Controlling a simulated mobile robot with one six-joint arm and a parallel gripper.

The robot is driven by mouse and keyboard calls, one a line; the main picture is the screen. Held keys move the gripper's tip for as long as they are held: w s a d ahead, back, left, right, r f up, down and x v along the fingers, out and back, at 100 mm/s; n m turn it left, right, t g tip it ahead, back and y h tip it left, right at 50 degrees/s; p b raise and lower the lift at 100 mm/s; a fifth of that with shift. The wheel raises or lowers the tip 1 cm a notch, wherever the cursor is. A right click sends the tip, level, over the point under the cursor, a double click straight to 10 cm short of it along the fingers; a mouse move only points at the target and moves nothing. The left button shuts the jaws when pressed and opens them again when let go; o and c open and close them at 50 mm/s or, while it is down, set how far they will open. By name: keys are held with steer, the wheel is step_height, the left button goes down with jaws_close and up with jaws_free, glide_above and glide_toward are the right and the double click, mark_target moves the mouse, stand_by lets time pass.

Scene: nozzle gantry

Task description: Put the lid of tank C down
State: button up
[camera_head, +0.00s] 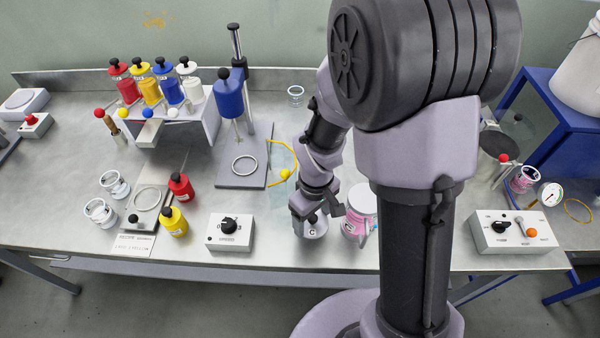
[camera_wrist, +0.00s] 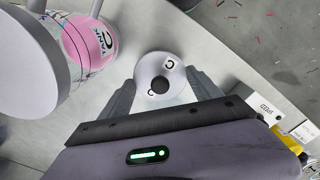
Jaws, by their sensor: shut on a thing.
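The lid of tank C (camera_wrist: 168,91) is a pale round disc marked C with a dark knob in its middle. My gripper (camera_wrist: 160,84) is shut on it, one dark finger on either side. In the head view the lid (camera_head: 313,231) shows under my gripper (camera_head: 312,217), near the bench's front edge. I cannot tell whether it touches the bench. Tank C (camera_wrist: 92,40), clear with pink contents, stands close by. In the head view tank C (camera_head: 354,228) is just right of the lid, partly hidden by my arm. A pale round disc (camera_wrist: 25,65) shows beside it in the wrist view.
A control box with a black knob (camera_head: 230,232) stands left of the lid. A ringed stand plate (camera_head: 240,175) is behind. Bare bench (camera_head: 272,225) lies between the box and my gripper.

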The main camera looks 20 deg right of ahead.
steer(key=shift+w+f, duration=0.2)
steer(key=shift+w, duration=0.85)
step_height(320, 180, down, 3)
steer(key=shift+f+b, duration=0.15)
steer(key=shift+b, duration=0.85)
steer(key=shift+f, duration=0.2)
steer(key=o, duration=1.4)
steer(key=shift+c, duration=0.2)
steer(key=shift+r, duration=0.1)
